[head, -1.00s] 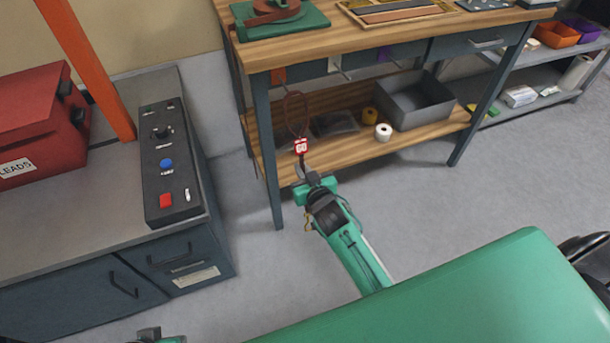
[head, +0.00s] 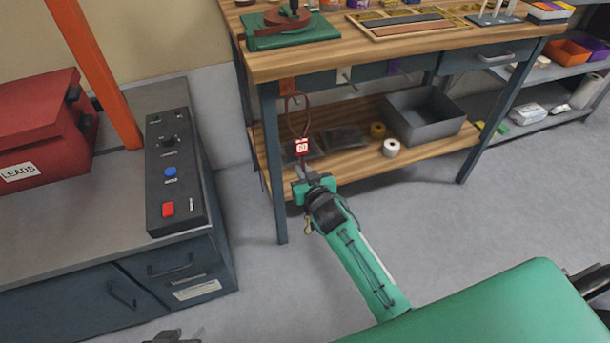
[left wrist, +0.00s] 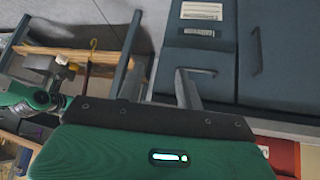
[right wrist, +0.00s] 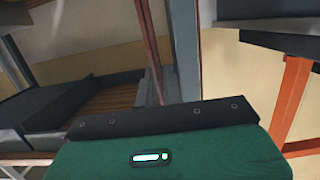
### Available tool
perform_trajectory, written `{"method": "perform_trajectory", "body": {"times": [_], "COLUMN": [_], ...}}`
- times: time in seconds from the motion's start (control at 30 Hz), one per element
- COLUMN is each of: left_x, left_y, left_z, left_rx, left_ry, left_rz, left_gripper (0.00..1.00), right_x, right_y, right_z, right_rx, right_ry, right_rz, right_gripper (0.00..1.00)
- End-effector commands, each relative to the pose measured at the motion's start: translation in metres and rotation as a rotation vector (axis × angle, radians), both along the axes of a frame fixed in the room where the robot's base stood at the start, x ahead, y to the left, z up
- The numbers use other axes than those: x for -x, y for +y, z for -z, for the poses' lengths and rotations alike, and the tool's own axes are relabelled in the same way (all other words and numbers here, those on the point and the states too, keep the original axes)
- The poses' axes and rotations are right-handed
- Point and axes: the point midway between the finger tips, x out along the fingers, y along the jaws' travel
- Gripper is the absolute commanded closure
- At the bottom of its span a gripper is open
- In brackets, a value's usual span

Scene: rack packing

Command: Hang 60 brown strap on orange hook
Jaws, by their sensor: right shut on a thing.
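The brown strap (head: 307,122) is a thin loop standing up from my right gripper (head: 303,173), with a red tag (head: 302,146) reading 60 at its lower end. My right gripper is shut on the strap's lower end. The orange hook's plate (head: 288,86) is on the workbench's front rail, at the left. The loop's top overlaps the plate's lower part; I cannot tell whether it is around the hook. In the right wrist view the strap (right wrist: 149,45) rises past the bench leg. My left gripper (left wrist: 158,82) is open and empty, facing the blue-grey cabinet.
A white hook plate (head: 347,76) and a purple one (head: 398,66) follow to the right on the rail. The lower shelf (head: 345,170) carries a grey bin (head: 425,118) and tape rolls. The bench's left leg (head: 272,180) is close beside my right gripper. A control box (head: 175,170) stands left.

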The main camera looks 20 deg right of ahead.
Motion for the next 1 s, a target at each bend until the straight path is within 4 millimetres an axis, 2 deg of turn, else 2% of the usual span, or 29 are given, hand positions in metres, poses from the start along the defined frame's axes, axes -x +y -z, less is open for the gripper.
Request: {"method": "perform_trajectory", "body": {"times": [0.43, 1.0], "left_x": [-0.012, -0.014], "left_y": [-0.021, -0.025], "left_z": [0.004, 0.003], "left_rx": [0.066, 0.078], "left_ry": [-0.128, -0.15], "left_rz": [0.023, 0.025], "left_gripper": [0.64, 0.64], "right_x": [-0.019, -0.021], "right_y": [0.0, 0.001], "right_z": [0.01, 0.016], "right_rx": [0.001, 0.0], "right_ry": [-0.002, -0.002], "right_rz": [0.001, 0.0], "right_gripper": [1.0, 1.0]}}
